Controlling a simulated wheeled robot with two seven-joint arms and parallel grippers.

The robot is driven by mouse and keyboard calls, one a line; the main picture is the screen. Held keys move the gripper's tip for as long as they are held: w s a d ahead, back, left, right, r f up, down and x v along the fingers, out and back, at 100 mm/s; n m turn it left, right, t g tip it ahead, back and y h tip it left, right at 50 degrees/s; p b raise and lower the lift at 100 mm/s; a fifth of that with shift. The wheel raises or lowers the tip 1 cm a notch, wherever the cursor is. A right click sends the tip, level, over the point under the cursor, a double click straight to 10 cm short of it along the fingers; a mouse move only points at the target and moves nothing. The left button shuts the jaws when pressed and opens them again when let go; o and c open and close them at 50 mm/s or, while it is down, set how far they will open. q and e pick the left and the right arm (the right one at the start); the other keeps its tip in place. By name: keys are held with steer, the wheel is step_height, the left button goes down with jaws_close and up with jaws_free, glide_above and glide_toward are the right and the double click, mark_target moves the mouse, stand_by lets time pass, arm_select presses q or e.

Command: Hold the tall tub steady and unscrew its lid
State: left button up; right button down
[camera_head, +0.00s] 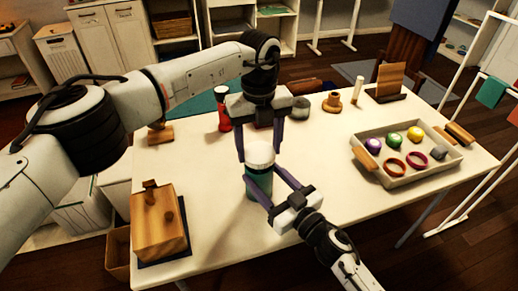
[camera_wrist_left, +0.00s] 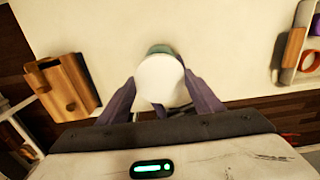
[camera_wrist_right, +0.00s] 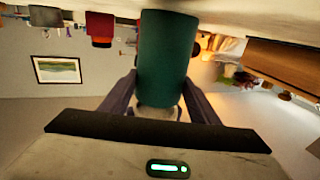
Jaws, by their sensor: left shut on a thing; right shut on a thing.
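The tall tub (camera_head: 256,188) is teal with a white lid (camera_head: 260,150). It stands upright near the middle of the table. My left gripper (camera_head: 259,155) comes down from above, its fingers shut on either side of the lid. The left wrist view shows the round lid (camera_wrist_left: 160,80) from above between the fingers. My right gripper (camera_head: 262,178) reaches in from the front right, shut around the tub's body below the lid. The right wrist view shows the teal body (camera_wrist_right: 167,60) between its fingers, the picture upside down. The lid's seam is too small to read.
A wooden block box (camera_head: 160,225) stands at the front left. A red bottle (camera_head: 224,118), a grey jar (camera_head: 300,108) and a wooden cup (camera_head: 332,102) stand behind the tub. A grey tray (camera_head: 398,183) with balls and rings lies at right. The table (camera_head: 335,165) between is clear.

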mark_target(259, 152)
arm_select(q)
steer(key=shift+r, duration=0.2)
steer(key=shift+r, duration=1.95)
arm_select(e)
steer(key=c, duration=0.6)
jaws_free()
